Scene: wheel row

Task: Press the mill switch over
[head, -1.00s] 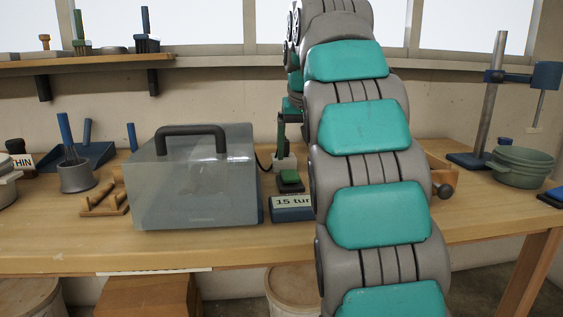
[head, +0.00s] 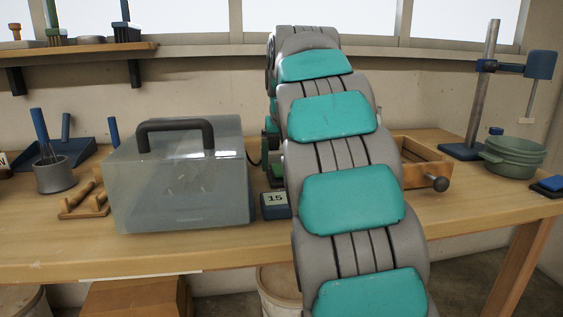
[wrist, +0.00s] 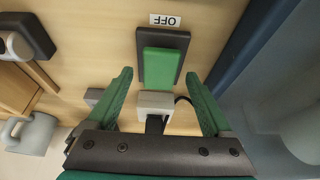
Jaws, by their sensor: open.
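The mill switch is a green rocker (wrist: 160,67) on a dark base (wrist: 177,40) in the wrist view, with a white OFF label (wrist: 165,20) reading upside down at its far end. My gripper (wrist: 160,74) is open and empty, with one green finger to each side of the rocker's near part. I cannot tell the height of the fingertips above it. A pale block (wrist: 155,103) with a dark cable sits between the fingers, close to the rocker's near end. In the head view my arm hides my gripper and most of the switch.
A clear box with a dark handle (head: 180,190) stands just left of the switch area. A "15" sign (head: 276,200) is beside it. A wooden drawer with a dark knob (head: 436,184) lies right of my arm.

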